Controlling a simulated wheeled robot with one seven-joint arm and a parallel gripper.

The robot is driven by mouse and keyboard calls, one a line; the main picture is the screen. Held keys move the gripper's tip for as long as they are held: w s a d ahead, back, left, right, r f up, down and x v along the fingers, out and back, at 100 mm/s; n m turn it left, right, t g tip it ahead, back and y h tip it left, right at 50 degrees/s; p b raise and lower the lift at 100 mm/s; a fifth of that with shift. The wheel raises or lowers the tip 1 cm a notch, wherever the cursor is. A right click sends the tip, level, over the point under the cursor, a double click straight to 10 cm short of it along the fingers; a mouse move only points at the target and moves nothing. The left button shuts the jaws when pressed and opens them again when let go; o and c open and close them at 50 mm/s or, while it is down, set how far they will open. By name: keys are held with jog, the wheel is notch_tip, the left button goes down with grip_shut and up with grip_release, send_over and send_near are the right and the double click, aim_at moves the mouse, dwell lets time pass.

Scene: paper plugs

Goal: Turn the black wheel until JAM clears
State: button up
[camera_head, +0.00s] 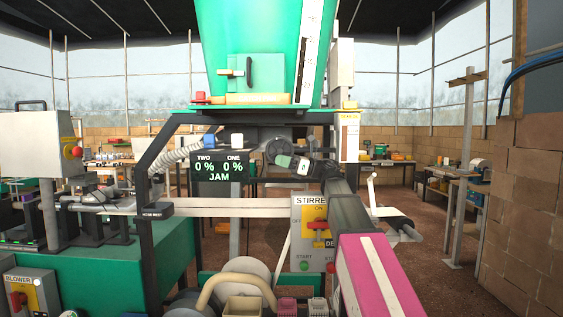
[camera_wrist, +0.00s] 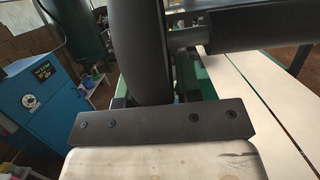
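A dark display (camera_head: 218,172) hangs under the green hopper and reads "TWO 0 %", "ONE 0 %" and "JAM". The black wheel (camera_head: 271,149) is small in the head view, below the hopper and right of the display, partly hidden by my arm's end. In the wrist view a large dark curved rim, which looks like the wheel (camera_wrist: 142,45), stands upright close ahead, beside a thick dark shaft. My gripper (camera_head: 283,160) is at the wheel. Its fingers cannot be made out, so neither opening nor contact is clear.
The green hopper (camera_head: 262,45) is above. A pale beam (camera_head: 245,207) crosses in front, below the display. A STIRRER switch box (camera_head: 309,235) is beside my arm, and a BLOWER box (camera_head: 28,292) is at lower left. A blue cabinet (camera_wrist: 40,105) stands behind in the wrist view.

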jog(key=v, duration=1.1)
jog(key=shift+o, duration=0.3)
